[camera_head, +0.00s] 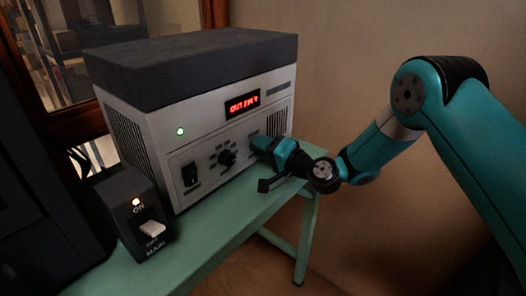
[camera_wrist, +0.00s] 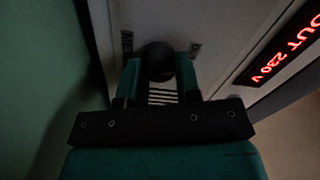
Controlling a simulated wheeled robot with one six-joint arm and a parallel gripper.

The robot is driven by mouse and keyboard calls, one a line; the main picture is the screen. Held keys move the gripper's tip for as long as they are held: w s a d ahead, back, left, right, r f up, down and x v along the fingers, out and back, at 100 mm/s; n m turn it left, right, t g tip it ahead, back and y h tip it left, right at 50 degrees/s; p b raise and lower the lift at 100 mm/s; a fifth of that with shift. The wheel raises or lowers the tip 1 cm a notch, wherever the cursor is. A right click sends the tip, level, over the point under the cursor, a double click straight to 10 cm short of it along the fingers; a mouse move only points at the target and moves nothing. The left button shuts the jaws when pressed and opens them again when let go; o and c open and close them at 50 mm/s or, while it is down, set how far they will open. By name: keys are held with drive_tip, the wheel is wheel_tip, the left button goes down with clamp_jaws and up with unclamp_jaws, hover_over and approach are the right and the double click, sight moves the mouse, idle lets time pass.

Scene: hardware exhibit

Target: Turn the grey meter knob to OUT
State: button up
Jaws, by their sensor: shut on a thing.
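The white unit (camera_head: 215,125) with a dark top stands on a green table. Its red display (camera_head: 243,104) reads OUT 230 V and also shows in the wrist view (camera_wrist: 282,50). My gripper (camera_head: 256,145) is at the right part of the front panel, hiding the meter knob there in the head view. In the wrist view my gripper (camera_wrist: 160,76) is shut on the meter knob (camera_wrist: 157,55), a dark rounded shape between the two fingers. Small labels sit on either side of it, too dim to read. The knob's pointer is not clear.
A green lamp (camera_head: 180,132) is lit.

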idle(0.3)
drive_tip(key=o, duration=0.9)
drive_tip(key=b+v, duration=0.1)
drive_tip(key=v, duration=0.2)
drive_tip(key=b+v, duration=0.1)
drive_tip(key=v, duration=0.2)
drive_tip(key=b+v, duration=0.1)
drive_tip(key=v, duration=0.2)
drive_tip(key=shift+s+d+f, duration=0.1)
drive_tip(key=shift+d+f, duration=0.05)
drive_tip(key=shift+f, duration=0.2)
drive_tip(key=b+v, duration=0.2)
drive_tip(key=b, duration=0.1)
drive_tip(key=b+v, duration=0.6)
drive_tip(key=b, duration=0.1)
drive_tip(key=shift+s+r, duration=0.1)
drive_tip(key=shift+r, duration=0.2)
